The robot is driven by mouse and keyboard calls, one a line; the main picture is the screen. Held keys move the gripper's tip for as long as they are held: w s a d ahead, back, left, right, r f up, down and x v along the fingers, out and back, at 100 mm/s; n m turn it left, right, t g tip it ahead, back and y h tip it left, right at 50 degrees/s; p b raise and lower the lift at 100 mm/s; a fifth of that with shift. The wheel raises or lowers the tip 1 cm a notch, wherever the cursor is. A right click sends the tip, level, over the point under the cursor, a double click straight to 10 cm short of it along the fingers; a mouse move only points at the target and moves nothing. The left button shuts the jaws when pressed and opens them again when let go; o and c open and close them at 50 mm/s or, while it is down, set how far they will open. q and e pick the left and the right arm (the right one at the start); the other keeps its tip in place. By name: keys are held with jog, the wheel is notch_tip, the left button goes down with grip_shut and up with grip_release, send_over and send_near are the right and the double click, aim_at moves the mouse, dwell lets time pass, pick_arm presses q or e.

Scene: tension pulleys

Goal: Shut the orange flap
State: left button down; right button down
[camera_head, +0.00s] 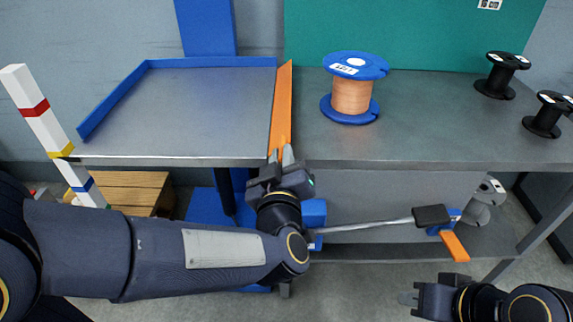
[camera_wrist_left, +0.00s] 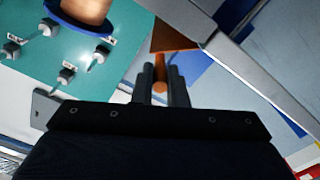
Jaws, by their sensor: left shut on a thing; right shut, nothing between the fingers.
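The orange flap (camera_head: 283,95) is a long narrow strip at the right side of the blue-edged grey tray area on the bench, running from back to front. My left gripper (camera_head: 281,156) is at its near end, by the bench's front edge, shut on the flap. In the left wrist view the fingers (camera_wrist_left: 160,72) close around an orange part, with the wider orange flap (camera_wrist_left: 172,36) beyond them. The fingers hide part of that near end. My right gripper (camera_head: 405,298) is shut and empty, low at the right, in front of the bench and away from the flap.
A blue spool of copper wire (camera_head: 352,96) stands right of the flap. Black spools (camera_head: 500,76) stand farther right. A blue rim (camera_head: 205,62) borders the tray area. Below the bench, a grey rod with a black block (camera_head: 431,215) extends near a smaller orange piece (camera_head: 455,246).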

pick_arm(q)
jog(key=a+n+b, duration=0.1)
jog(key=n+b, duration=0.1)
jog(key=n, duration=0.1)
jog(key=a+n+b, duration=0.2)
jog(key=n, duration=0.1)
jog(key=a+r+n+b, duration=0.1)
jog(key=n+b, duration=0.1)
jog(key=n, duration=0.2)
jog(key=shift+a, duration=0.2)
dwell(0.5)
jog(key=c, duration=1.5)
grip_release()
jog(key=shift+o, duration=0.2)
